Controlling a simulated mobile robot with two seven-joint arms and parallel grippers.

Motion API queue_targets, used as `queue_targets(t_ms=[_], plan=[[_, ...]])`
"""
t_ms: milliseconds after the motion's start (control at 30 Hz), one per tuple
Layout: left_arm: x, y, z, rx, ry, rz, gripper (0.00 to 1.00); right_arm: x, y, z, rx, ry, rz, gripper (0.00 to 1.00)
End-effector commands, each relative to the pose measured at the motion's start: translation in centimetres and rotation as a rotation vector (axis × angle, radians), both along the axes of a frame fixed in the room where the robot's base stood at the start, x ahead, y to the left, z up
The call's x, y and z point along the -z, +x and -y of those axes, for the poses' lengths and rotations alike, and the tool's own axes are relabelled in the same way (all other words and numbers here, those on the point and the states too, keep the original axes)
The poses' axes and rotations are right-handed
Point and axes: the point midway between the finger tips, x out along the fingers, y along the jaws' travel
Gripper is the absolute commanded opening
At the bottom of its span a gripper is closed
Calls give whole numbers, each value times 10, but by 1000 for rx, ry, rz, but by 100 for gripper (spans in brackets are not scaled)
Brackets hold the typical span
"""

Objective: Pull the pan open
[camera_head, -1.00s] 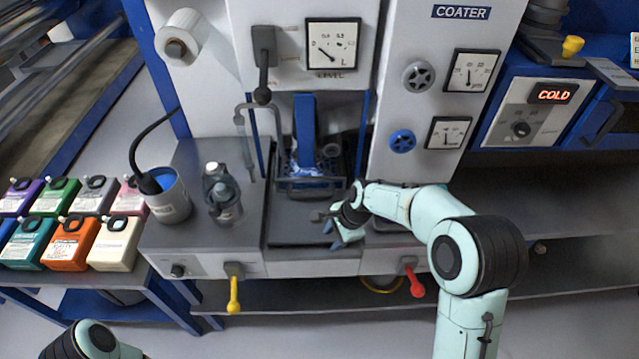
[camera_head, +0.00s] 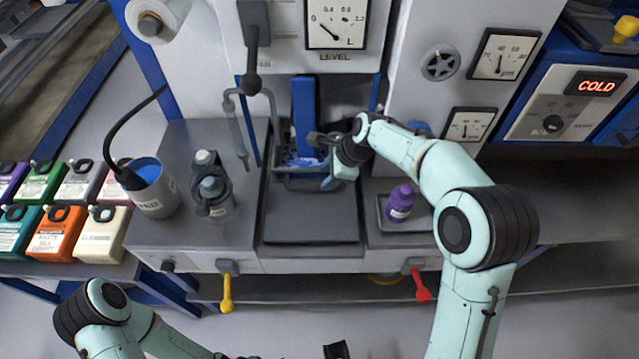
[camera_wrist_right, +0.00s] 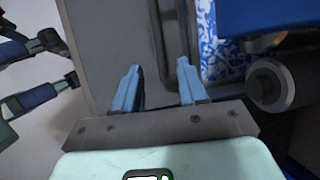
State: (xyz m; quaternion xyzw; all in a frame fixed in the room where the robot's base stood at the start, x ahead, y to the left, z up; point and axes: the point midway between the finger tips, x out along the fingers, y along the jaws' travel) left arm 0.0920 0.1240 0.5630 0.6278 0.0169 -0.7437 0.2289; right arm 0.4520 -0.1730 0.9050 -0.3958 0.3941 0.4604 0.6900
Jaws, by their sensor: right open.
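The pan (camera_head: 345,184) is a dark tray with a raised front bar, below the blue column in the middle of the machine. Its inside shows blue and white in the right wrist view (camera_wrist_right: 222,58). My right gripper (camera_head: 330,182) is at the front right of the pan. In the right wrist view my right gripper (camera_wrist_right: 158,75) is open, with a grey bar (camera_wrist_right: 165,40) of the pan ahead between its blue fingers. I cannot tell whether they touch it. My left gripper (camera_wrist_right: 42,70) shows partly at the wrist view's left edge, fingers apart, empty.
A dark flat plate (camera_head: 310,218) lies clear before the pan. A purple bottle (camera_head: 400,203) stands on a small tray at its right. A grey clamp-like device (camera_head: 215,190) and a blue-filled cup (camera_head: 152,190) stand left. Yellow (camera_head: 227,295) and red (camera_head: 419,288) levers hang in front.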

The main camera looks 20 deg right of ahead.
Motion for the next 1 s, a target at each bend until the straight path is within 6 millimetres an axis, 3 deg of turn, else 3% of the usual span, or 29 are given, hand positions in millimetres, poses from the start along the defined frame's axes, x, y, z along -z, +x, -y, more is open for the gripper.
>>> queue_targets(t_ms=[100,300,733,867,1000], plan=[[4,-1,0,0,0,-1,64,24,6,-8,-1,0,-3,42],[6,-2,0,1,-1,-2,64,47,14,-17,0,-1,-1,42],[7,-2,0,1,-1,-2,64,55,17,-20,0,0,2,42],[7,-2,0,1,-1,-2,64,55,16,-20,0,0,2,0],[7,-2,0,1,-1,-2,64,55,16,-20,0,0,2,0]])
